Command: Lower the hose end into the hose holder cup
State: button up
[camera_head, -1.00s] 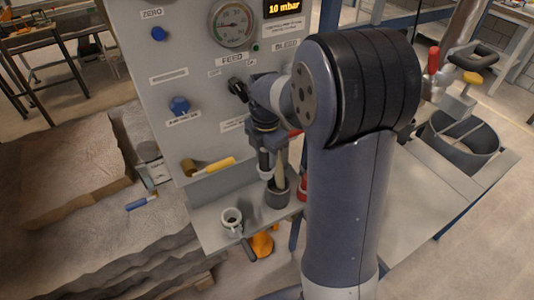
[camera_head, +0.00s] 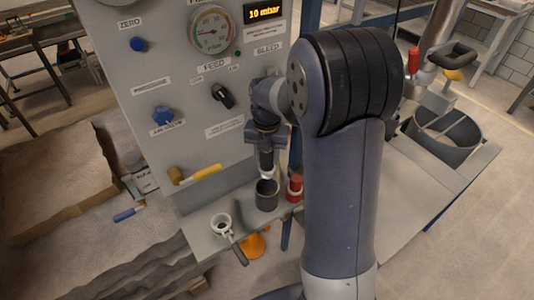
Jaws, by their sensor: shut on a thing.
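My gripper (camera_head: 265,149) points down in front of the grey panel and is shut on a slim thing, most likely the hose end (camera_head: 267,172). Its pale lower tip shows just above the mouth of a dark round cup (camera_head: 267,197), which looks like the hose holder cup. The tip lines up with the cup in this view; I cannot tell whether it is inside the rim. The cup stands on a grey shelf (camera_head: 200,237). The rest of the hose is not clearly visible, and my arm covers the area to the right.
A red-capped item (camera_head: 295,187) stands close right of the cup. A white-rimmed ring holder (camera_head: 222,224) with a dark handle is at front left. The panel carries a gauge (camera_head: 211,29), a black feed knob (camera_head: 223,95) and a yellow-handled lever (camera_head: 196,174).

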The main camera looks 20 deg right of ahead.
aim_at(267, 169)
jog(key=shift+f+b, duration=2.1)
jog(key=shift+f, duration=0.85)
jog(key=o, duration=1.3)
jog(key=shift+r, duration=0.1)
notch_tip(267, 169, up, 11)
jog(key=shift+f+b, duration=0.1)
jog(key=shift+b, duration=0.3)
jog(key=shift+f, duration=0.1)
